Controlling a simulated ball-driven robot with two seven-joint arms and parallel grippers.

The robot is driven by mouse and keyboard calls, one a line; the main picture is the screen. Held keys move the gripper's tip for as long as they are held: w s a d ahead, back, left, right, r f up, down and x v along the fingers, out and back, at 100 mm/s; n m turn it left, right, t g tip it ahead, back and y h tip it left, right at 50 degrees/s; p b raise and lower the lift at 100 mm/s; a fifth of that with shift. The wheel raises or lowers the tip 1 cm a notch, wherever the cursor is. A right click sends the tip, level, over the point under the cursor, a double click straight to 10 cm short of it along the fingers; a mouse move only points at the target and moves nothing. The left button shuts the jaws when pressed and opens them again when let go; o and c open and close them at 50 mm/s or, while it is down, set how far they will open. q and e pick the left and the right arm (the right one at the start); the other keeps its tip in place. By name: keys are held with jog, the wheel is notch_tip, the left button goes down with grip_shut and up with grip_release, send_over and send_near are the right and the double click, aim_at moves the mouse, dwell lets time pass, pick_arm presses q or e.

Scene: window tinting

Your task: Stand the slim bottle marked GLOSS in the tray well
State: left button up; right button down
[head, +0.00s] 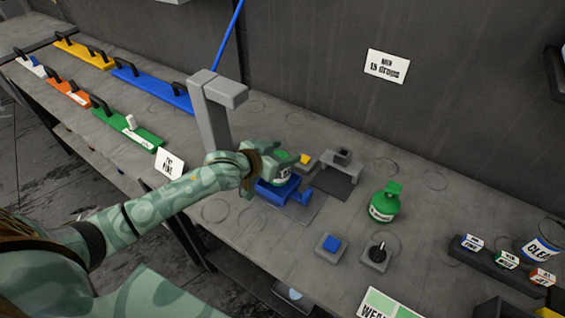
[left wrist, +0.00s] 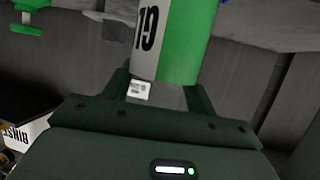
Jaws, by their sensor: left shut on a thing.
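My left gripper (head: 268,166) is shut on a green bottle (head: 281,156) with a white label; the fingers hide part of it. In the left wrist view the bottle (left wrist: 172,45) stands between the fingers (left wrist: 155,90), its label turned and only partly readable, with a G showing. In the head view the bottle is just above or in a blue fixture (head: 276,191) on a grey plate; I cannot tell whether it touches. A tray well cannot be made out with certainty. My right gripper is out of view.
A wider green bottle (head: 384,204) stands to the right. In front are a blue button box (head: 331,246) and a black knob box (head: 377,254). A grey post (head: 212,115) rises behind my forearm. A dark rack (head: 490,262) with labelled blocks is at the right.

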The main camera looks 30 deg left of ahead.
pick_arm(q)
notch_tip(320, 180, down, 3)
jog(key=shift+w+f+b, duration=0.1)
jog(key=shift+f+b, duration=0.05)
jog(key=shift+b, duration=0.2)
jog(key=o, duration=1.1)
jog(key=shift+s+a, duration=0.1)
jog(key=shift+s, duration=0.1)
jog(key=p+v, duration=0.2)
jog(key=v, duration=1)
jog(key=shift+w+p, duration=0.1)
jog(key=shift+p, duration=0.3)
